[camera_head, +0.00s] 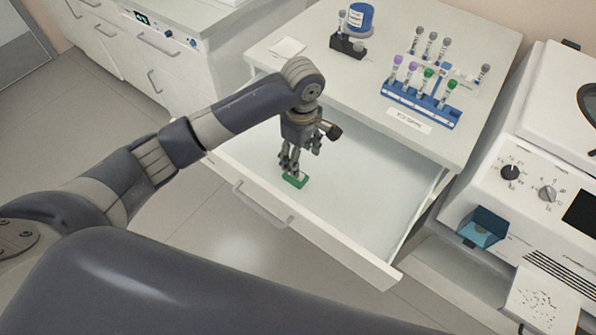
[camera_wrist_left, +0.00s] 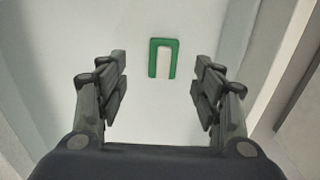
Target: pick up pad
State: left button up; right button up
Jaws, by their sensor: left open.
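The pad (camera_head: 295,180) is a small green piece lying in the open drawer, near its front left. In the left wrist view the pad (camera_wrist_left: 163,57) shows as a green border around a white middle, lying flat ahead of the fingers and between their lines. My left gripper (camera_head: 299,166) points down over the pad, and its fingers hide part of it in the head view. In the left wrist view the left gripper (camera_wrist_left: 160,88) is open, with nothing between its fingers. The gap between fingers and pad is hard to judge. My right gripper is not in view.
The white drawer (camera_head: 350,215) is pulled out, with its front wall and handle (camera_head: 262,205) towards me. On the counter (camera_head: 300,68) above stand a blue rack (camera_head: 420,105) of tubes, a black holder (camera_head: 347,46) and a blue tub (camera_head: 360,18). A machine (camera_head: 530,190) stands at right.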

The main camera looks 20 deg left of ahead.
pick_arm(q)
jog(key=f, duration=0.2)
jog(key=shift+s+f, duration=0.35)
jog(key=shift+s, duration=0.05)
notch_tip(320, 180, down, 5)
jog(key=shift+f+p, duration=0.2)
jog(key=shift+p, duration=0.2)
jog(key=shift+w, duration=0.1)
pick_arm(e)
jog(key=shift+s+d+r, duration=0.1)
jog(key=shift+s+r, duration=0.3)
pick_arm(q)
jog(key=c, duration=1)
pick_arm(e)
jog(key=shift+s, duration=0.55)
